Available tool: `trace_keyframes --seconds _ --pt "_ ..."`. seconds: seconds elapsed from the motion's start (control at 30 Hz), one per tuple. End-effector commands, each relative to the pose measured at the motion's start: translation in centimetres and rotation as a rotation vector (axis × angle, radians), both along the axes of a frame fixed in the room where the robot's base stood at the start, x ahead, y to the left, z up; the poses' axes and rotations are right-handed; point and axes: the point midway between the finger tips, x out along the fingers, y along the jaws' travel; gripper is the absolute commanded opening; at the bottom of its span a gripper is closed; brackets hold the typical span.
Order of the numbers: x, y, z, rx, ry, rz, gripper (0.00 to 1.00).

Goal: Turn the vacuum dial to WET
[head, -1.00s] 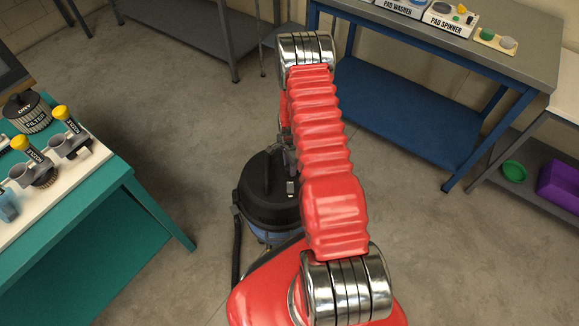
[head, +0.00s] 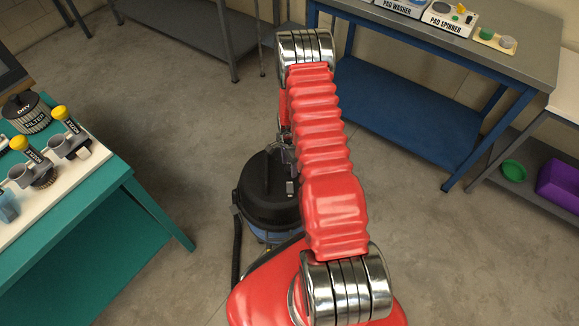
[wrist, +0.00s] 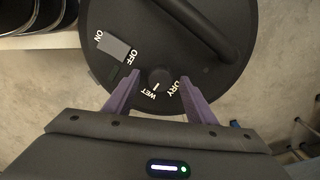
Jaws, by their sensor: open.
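The vacuum (head: 266,205), with a black lid and a blue lower body, stands on the floor, partly hidden by my red arm in the head view. In the wrist view its black lid (wrist: 225,75) fills the middle. The small round black dial (wrist: 160,79) sits near the lid's edge, with white WET and DRY labels beside it. WET is below and slightly left, DRY is right.
A grey ON/OFF switch (wrist: 113,47) lies left of the dial on the lid. A dark hose (head: 237,240) hangs at the vacuum's left. A teal table (head: 130,190) stands left, and a blue-framed bench (head: 420,110) stands back right. Grey floor lies between them.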

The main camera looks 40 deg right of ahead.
Motion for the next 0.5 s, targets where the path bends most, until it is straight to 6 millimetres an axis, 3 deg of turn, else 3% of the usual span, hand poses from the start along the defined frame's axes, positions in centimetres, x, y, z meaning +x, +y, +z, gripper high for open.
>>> trace_keyframes --seconds 0.5 --pt "0.0 0.0 6.3 0.0 -0.001 0.0 0.51"
